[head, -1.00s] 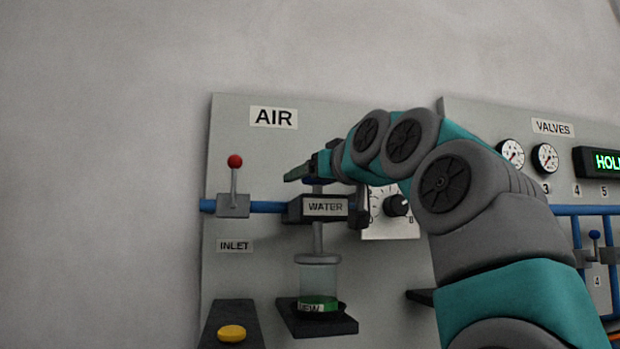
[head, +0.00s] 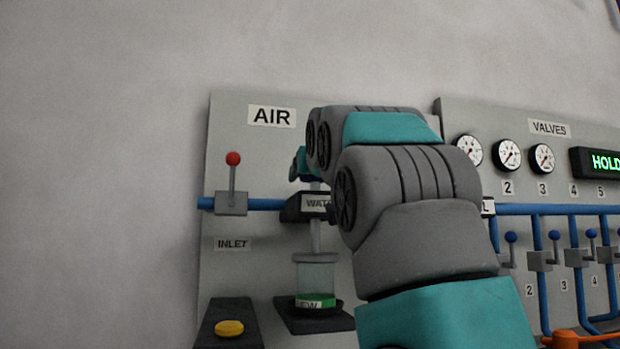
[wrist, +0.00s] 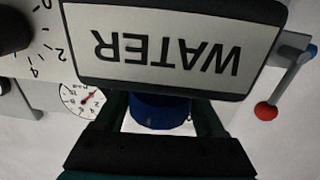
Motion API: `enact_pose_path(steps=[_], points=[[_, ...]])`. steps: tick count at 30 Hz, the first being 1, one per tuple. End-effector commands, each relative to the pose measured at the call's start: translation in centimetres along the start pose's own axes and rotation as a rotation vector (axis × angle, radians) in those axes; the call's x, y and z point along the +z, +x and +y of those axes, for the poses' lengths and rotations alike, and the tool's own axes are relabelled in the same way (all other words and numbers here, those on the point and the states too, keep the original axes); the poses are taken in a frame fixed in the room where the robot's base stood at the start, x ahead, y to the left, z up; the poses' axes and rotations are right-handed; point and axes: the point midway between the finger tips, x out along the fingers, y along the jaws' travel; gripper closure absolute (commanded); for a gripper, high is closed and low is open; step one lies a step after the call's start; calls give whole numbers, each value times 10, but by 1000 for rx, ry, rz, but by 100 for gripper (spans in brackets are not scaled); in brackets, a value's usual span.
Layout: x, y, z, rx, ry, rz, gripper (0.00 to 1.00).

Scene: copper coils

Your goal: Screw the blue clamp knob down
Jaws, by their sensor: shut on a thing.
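The blue clamp knob (wrist: 160,113) shows in the wrist view between the fingers of my gripper (wrist: 160,122), which is shut on it. The dark block labelled WATER (head: 296,209) is right beside the knob and fills the top of the wrist view (wrist: 85,80), its label upside down. In the head view the arm covers the block's right end. My gripper and the knob are mostly hidden there behind my arm, above the block.
A glass jar (head: 316,274) with a green label stands on a dark shelf (head: 320,325) below the block. A red-tipped lever (head: 233,177) is at left, on a blue pipe. A yellow button (head: 229,328) is lower left. Gauges (head: 507,154) and blue-tipped valve levers (head: 554,247) are at right.

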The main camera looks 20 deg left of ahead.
Motion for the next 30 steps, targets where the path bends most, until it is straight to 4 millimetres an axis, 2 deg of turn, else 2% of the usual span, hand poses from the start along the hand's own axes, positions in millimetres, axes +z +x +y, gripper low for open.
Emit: enact_pose_path(steps=[7, 18, 19, 26, 30], points=[[-2, 0, 3, 99, 0, 6, 84], [-1, 0, 3, 110, 2, 5, 84], [-1, 0, 3, 110, 2, 5, 26], [0, 0, 3, 110, 2, 3, 0], [0, 0, 3, 110, 2, 3, 0]])
